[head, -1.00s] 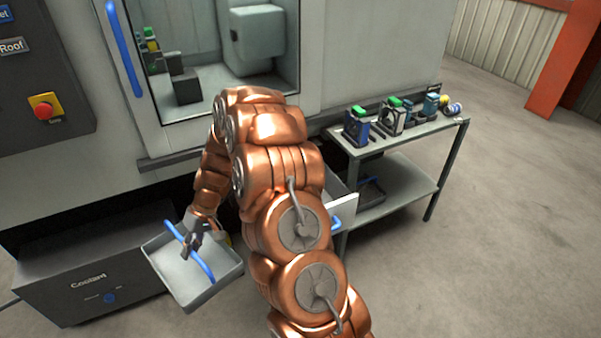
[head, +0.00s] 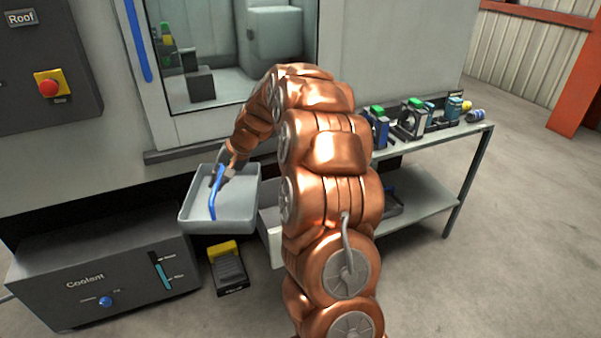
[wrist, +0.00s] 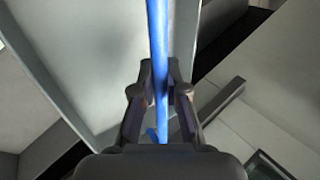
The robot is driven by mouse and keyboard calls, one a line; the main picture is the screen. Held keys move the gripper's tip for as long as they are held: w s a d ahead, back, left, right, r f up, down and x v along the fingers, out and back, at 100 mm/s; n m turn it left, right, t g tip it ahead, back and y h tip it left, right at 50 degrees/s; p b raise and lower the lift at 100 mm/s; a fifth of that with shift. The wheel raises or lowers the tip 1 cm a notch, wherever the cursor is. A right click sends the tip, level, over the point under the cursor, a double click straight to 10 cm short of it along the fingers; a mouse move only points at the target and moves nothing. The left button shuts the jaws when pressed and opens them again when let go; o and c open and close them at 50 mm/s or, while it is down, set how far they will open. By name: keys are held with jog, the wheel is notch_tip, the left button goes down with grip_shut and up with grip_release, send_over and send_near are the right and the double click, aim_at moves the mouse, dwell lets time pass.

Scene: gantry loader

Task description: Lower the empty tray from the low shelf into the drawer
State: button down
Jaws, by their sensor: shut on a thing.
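The empty grey tray (head: 240,203) with a blue bar handle (head: 213,194) hangs in the air in front of the machine. My gripper (head: 226,176) is shut on the blue handle, which runs between its fingers in the wrist view (wrist: 160,95). Nothing lies in the tray. The drawer (head: 268,222) is pale and mostly hidden behind my arm and the tray; only its left part shows, right of the tray. The low shelf (head: 425,195) of the side table is partly hidden by my arm, and a dark item shows on it.
The coolant box (head: 100,275) stands below left of the tray. A black pedal with a yellow top (head: 228,268) is on the floor under the tray. The side table's top (head: 440,137) carries several small devices. Open floor lies at the right.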

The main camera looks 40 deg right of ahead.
jog(key=s+d+f+m+t+h, duration=0.1)
jog(key=d+f+m+h, duration=0.1)
jog(key=d+m, duration=0.5)
jog(key=s+d+f+m+h+b, duration=0.1)
jog(key=s+d+f+m+h, duration=0.15)
jog(key=d, duration=0.85)
jog(key=s+d+f+m+t+h, duration=0.1)
jog(key=d+f+m+h, duration=0.25)
jog(key=d, duration=0.55)
notch_tip(320, 180, down, 12)
jog(key=b, duration=0.6)
jog(key=shift+w+m+y, duration=0.2)
jog(key=shift+m+y, duration=0.1)
jog(key=shift+f, duration=0.55)
jog(key=c, duration=1.1)
grip_release()
